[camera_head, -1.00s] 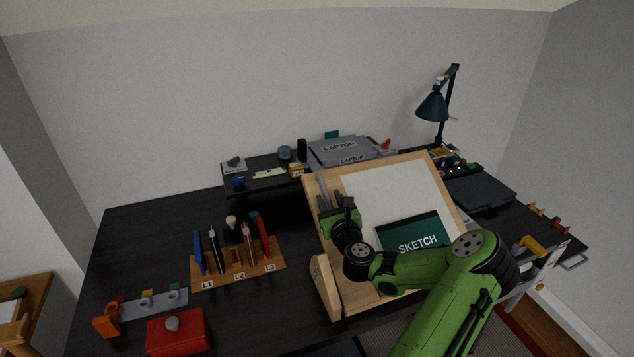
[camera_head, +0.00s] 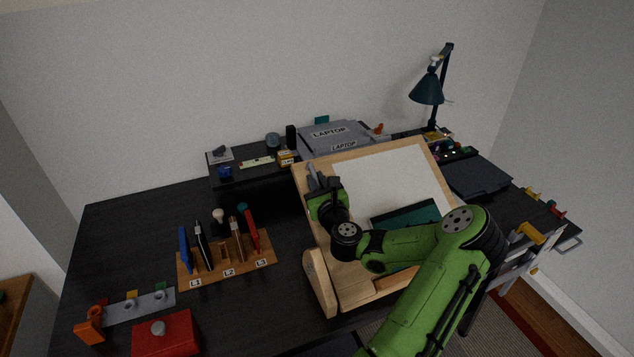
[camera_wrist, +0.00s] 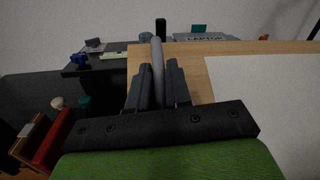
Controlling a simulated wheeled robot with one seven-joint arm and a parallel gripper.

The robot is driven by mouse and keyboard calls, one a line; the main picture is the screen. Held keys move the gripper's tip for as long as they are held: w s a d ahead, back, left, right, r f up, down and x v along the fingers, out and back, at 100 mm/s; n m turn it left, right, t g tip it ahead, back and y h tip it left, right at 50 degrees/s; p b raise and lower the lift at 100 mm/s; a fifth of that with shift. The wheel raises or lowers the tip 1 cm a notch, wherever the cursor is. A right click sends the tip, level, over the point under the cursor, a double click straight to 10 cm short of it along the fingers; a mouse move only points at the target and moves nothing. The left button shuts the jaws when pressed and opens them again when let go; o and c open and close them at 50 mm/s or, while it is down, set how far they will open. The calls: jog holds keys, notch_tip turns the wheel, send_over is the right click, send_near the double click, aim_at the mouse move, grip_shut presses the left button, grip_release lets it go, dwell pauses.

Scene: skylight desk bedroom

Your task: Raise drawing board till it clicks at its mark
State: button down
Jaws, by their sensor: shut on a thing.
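The wooden drawing board (camera_head: 308,200) stands tilted on the desk, with a white sheet (camera_head: 385,172) and a dark green pad (camera_head: 410,214) on it. My gripper (camera_head: 322,188) is at the board's upper left. In the wrist view, my gripper (camera_wrist: 157,88) has its dark fingers on either side of a grey bar-like handle (camera_wrist: 158,62) near the board's left edge, shut on it. The board's top left corner (camera_wrist: 138,58) shows just beyond the fingers. My arm covers the lower board and part of the pad. No height mark can be made out.
A low shelf with a laptop (camera_head: 335,135) stands behind the board. A lamp (camera_head: 428,90) and a dark flat tablet (camera_head: 478,178) are at right. Desk between rack and shelf is clear.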

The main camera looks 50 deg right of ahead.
jog(key=shift+s+a+r+b, duration=0.1)
jog(key=shift+s+r+b, duration=0.15)
jog(key=shift+b, duration=0.5)
jog(key=shift+s+a+r+t, duration=0.3)
jog(key=shift+s+r, duration=0.1)
jog(key=shift+r, duration=0.2)
jog(key=c, duration=1.4)
grip_release()
jog(key=shift+w+d, duration=0.1)
jog(key=shift+c, duration=0.2)
jog(key=o, duration=0.3)
jog(key=shift+f, duration=0.1)
